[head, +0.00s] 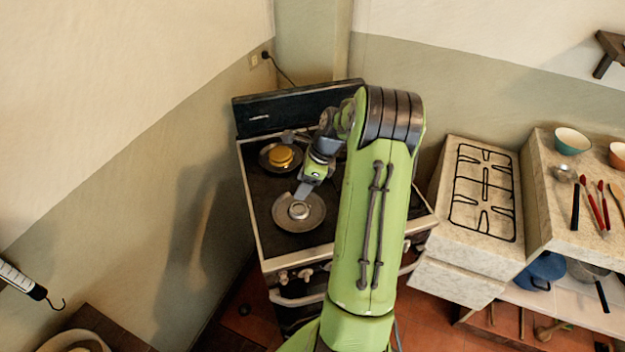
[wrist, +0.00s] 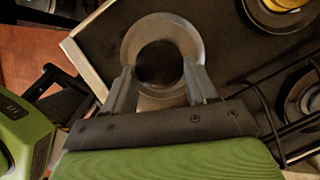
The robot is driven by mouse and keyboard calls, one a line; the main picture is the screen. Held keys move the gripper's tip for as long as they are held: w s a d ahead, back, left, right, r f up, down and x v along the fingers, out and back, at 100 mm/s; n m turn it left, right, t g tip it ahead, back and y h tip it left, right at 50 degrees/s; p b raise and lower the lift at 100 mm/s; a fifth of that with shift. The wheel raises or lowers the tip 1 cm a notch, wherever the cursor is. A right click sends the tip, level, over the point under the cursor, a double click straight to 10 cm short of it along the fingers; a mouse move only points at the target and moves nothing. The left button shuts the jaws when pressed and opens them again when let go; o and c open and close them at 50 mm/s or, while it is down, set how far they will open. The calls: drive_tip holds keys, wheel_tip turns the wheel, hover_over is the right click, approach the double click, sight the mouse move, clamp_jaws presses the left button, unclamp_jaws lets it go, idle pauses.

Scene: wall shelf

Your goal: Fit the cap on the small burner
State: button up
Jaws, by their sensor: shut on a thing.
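The stove's front-left burner (head: 315,222) is a round grey dish, with a small pale round part (head: 299,211) at its middle in the head view. My gripper (head: 301,195) reaches down to this burner from the back right. In the wrist view my gripper (wrist: 160,82) is shut on a dark round cap (wrist: 160,62) between the fingertips. The grey dish (wrist: 162,24) shows around the cap. I cannot tell whether the cap touches the burner or hangs just above it.
A brass-coloured burner top (head: 281,156) sits on the back-left burner. My arm covers the stove's right side in the head view; a black grate (wrist: 268,90) shows there in the wrist view. A counter with a loose grate (head: 484,184) stands at the right.

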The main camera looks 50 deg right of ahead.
drive_tip(key=shift+a+f+b, duration=0.25)
drive_tip(key=shift+f+b, duration=0.45)
wheel_tip(320, 180, down, 4)
drive_tip(key=b, duration=0.4)
drive_tip(key=shift+d, duration=0.1)
drive_tip(key=shift+f, duration=0.65)
drive_tip(key=shift+f+p, duration=0.45)
drive_tip(key=shift+p, duration=0.1)
drive_tip(key=o, duration=1.4)
drive_tip(key=shift+c, duration=0.2)
drive_tip(key=shift+r, duration=0.1)
